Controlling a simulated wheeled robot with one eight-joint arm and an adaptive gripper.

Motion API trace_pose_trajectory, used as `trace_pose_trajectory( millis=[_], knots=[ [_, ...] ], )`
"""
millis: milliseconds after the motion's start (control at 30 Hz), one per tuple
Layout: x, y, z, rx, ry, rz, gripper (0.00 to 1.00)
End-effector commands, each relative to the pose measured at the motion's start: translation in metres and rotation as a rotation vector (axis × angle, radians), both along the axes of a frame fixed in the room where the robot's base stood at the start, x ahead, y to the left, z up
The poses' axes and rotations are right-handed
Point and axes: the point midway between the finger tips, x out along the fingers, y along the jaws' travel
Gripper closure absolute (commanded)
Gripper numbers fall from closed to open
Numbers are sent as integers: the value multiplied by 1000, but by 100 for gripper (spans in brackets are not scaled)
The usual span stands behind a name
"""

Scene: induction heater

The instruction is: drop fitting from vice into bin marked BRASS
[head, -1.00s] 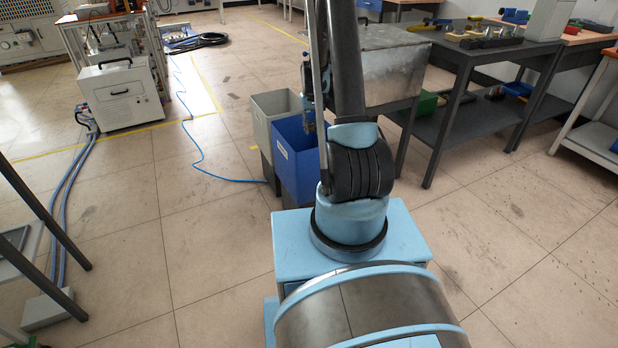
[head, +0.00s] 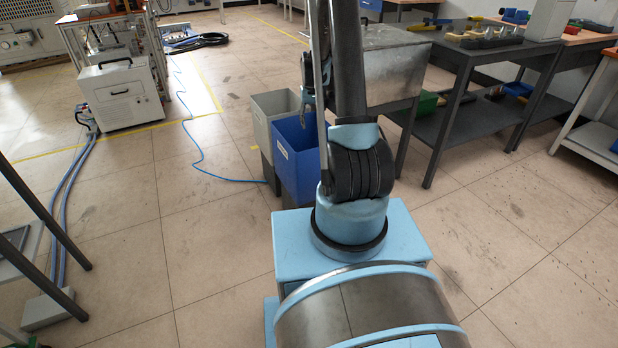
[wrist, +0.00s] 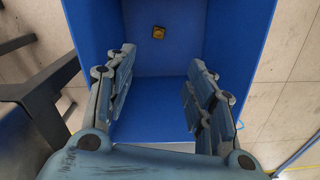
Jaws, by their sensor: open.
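The fitting (wrist: 158,32), a small brass-coloured piece, lies inside the blue bin (head: 296,165), on its floor as far as I can tell. The bin's blue wall also shows in the wrist view (wrist: 90,30). The bin has a small pale label on its front, too small to read. My gripper (wrist: 160,60) is open and empty, with its fingers wide apart above the bin's opening. In the head view my gripper (head: 308,98) hangs over the bin's rim, partly beside my arm. I cannot make out a vice.
A grey bin (head: 268,112) stands directly left of the blue one. A metal cabinet (head: 392,75) is close behind on the right, and a dark workbench (head: 450,60) with tools stands further right. A blue cable (head: 190,140) lies on the open floor at left.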

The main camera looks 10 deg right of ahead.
Motion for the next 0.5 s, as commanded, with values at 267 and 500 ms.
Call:
trace_pose_trajectory(
  millis=[267, 500],
  knots=[
    [0, 0, 48, 0, 0, 0, 51],
    [0, 0, 79, 0, 1, 0, 51]
  ],
)
